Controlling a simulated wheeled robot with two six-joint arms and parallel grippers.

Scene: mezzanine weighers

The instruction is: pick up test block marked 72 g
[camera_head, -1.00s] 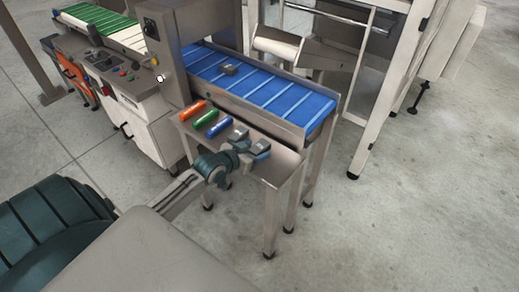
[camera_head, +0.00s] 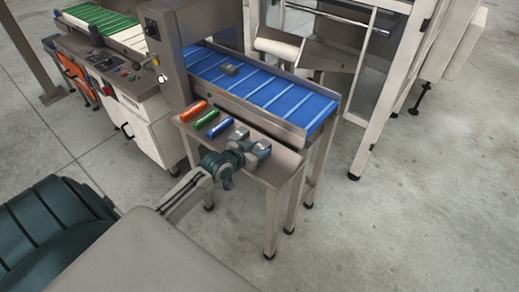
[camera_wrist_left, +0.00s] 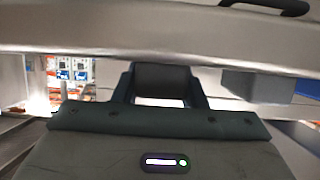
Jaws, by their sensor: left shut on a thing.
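My left gripper (camera_head: 251,153) is low over the small metal side table, reaching in from the lower left. It is shut on a grey block (camera_head: 263,148) near the table's right side. The left wrist view shows this block as a dark shape (camera_wrist_left: 162,82) between the two fingers. Another grey block (camera_head: 240,133) stands just beyond the gripper, and it also shows in the left wrist view (camera_wrist_left: 257,86). No weight marking is readable on either block. I cannot tell whether the held block is clear of the table. My right gripper is not in view.
Orange (camera_head: 193,111), green (camera_head: 206,120) and blue (camera_head: 220,127) cylinders lie on the side table (camera_head: 282,168), left of the blocks.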

